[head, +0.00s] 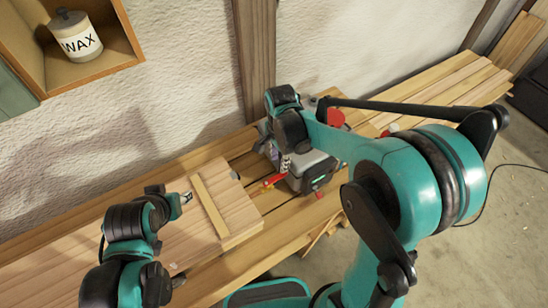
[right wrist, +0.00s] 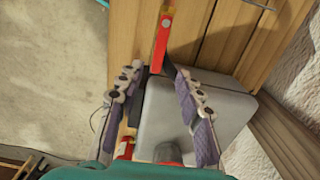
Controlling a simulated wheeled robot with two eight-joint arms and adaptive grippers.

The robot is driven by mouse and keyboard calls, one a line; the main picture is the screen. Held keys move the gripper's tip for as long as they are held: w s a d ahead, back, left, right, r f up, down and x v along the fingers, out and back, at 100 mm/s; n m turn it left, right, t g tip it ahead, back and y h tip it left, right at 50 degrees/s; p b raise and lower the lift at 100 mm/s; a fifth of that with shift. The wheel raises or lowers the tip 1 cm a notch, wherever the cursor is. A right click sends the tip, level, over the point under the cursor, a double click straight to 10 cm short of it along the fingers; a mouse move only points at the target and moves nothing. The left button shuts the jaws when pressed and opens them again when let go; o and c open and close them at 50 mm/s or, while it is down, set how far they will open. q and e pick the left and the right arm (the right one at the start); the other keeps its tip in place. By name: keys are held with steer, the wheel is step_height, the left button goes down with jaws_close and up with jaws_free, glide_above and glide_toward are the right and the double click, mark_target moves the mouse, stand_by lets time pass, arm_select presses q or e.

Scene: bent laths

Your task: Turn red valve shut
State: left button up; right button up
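A red valve lever (head: 273,180) sticks out from the left side of a grey metal tank (head: 312,178) on the bench. In the right wrist view the red lever (right wrist: 161,45) is a straight bar pointing up the picture, its near end between the fingertips. My right gripper (right wrist: 159,72) is open, with its two purple-padded fingers apart, over the grey tank (right wrist: 200,115). I see no clear contact with the lever. In the head view my right gripper (head: 285,163) is partly hidden by its arm. My left gripper (head: 187,198) is small, over the board; its opening is unclear.
A wooden board with a batten (head: 210,205) lies on the slatted bench, left of the tank. A wax jar (head: 76,38) stands in a wall shelf. Another red part (head: 335,117) shows behind my right arm. Concrete floor (head: 490,220) is open at right.

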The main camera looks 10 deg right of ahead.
mark_target(279, 176)
step_height(279, 176, down, 7)
steer(key=shift+s+f+b, duration=0.1)
steer(key=shift+f+b, duration=0.05)
steer(key=shift+b, duration=0.5)
jaws_close()
